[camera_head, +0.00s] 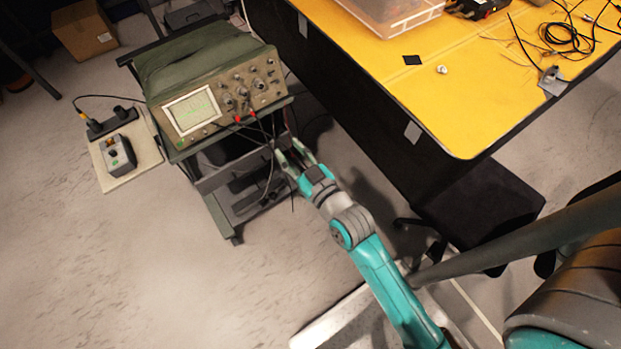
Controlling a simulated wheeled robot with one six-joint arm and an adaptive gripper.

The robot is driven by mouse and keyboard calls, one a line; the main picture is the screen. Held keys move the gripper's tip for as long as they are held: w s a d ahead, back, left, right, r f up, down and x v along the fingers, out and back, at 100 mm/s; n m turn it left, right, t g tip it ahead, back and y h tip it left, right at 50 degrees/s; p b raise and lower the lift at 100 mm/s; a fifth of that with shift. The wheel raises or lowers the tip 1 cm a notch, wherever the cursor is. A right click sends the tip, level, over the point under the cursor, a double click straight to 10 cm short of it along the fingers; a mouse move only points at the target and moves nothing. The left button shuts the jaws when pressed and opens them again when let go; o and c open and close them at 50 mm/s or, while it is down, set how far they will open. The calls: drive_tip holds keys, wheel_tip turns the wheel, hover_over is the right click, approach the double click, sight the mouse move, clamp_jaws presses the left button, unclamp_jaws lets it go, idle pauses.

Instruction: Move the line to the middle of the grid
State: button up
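An olive-green oscilloscope (232,92) stands on a dark cart at the upper left, its front panel turned toward me. Its lit screen (194,109) shows a pale grid with a green trace, too small to tell exactly where the line lies. Several knobs (248,86) sit right of the screen. Red-tipped leads plug into the lower panel. My gripper (288,150) is just below and in front of the panel's lower right part, with its fingers pointing toward it. The two fingers look spread apart, with nothing clearly between them. Whether a finger touches the panel cannot be told.
A yellow table (470,80) with a clear bin (390,12) and loose cables fills the upper right. A small grey box (117,156) sits on a board left of the cart (222,215). Cables hang near my gripper. The floor at lower left is clear.

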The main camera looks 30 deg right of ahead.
drive_tip(key=s+f, duration=0.2)
drive_tip(key=s, duration=0.5)
drive_tip(key=shift+s, duration=0.25)
idle(0.3)
drive_tip(key=s+r+g, duration=0.1)
drive_tip(key=s+r, duration=0.1)
drive_tip(key=s, duration=1)
drive_tip(key=s+r+g, duration=0.1)
drive_tip(key=s+r, duration=0.1)
drive_tip(key=s, duration=1.1)
drive_tip(key=shift+s+a+m, duration=0.15)
drive_tip(key=shift+a+m, duration=0.1)
drive_tip(key=shift+m, duration=0.15)
